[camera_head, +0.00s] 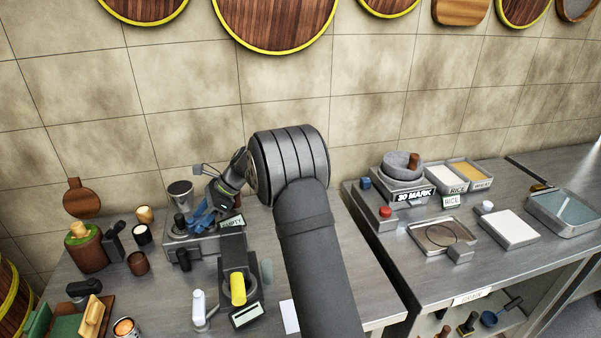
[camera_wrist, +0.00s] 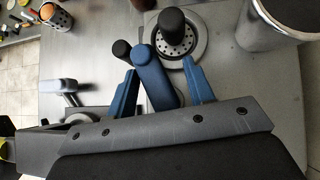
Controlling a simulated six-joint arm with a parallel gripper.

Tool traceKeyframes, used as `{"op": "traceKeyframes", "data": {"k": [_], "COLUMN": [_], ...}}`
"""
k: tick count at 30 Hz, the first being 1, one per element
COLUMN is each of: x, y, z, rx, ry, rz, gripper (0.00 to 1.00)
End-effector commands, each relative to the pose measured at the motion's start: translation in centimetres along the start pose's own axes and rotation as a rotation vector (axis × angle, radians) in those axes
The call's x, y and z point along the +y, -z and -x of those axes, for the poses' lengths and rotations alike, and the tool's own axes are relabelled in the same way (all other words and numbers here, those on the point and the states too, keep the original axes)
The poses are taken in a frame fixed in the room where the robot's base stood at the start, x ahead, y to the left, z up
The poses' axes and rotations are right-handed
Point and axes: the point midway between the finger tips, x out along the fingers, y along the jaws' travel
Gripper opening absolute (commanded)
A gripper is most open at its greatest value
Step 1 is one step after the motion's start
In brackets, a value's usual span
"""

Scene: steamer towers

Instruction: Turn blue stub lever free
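The blue stub lever (camera_wrist: 152,72) is a short, rounded blue bar on a grey metal station in the wrist view. My gripper (camera_wrist: 159,67) has blue fingers, one on each side of the lever. The fingers stand apart, with a visible gap to the lever on each side, so it looks open. In the head view my gripper (camera_head: 203,216) reaches down over the station (camera_head: 208,247) at the back left of the table. There the lever is hard to tell from the blue fingers.
A black knob (camera_wrist: 172,24) stands on a perforated round plate beside the lever. A metal cup (camera_head: 180,193) is behind the station and an "EMPTY" sign (camera_head: 232,223) is at its right. A yellow-handled device (camera_head: 238,288) stands in front. A second counter (camera_head: 400,270) is at right.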

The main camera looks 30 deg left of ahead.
Motion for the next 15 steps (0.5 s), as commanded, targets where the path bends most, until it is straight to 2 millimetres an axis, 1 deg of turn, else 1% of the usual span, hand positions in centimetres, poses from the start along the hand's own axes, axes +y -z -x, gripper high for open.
{"op": "traceKeyframes", "data": {"k": [1,3,15], "x": [0.0,-0.1,0.0], "y": [0.0,0.0,0.0], "z": [0.3,2.0,10.0], "rx": [-0.001,-0.001,0.0], "ry": [0.028,0.025,0.02], "rz": [-0.027,-0.02,-0.017], "gripper": [0.47,0.47,0.47]}}
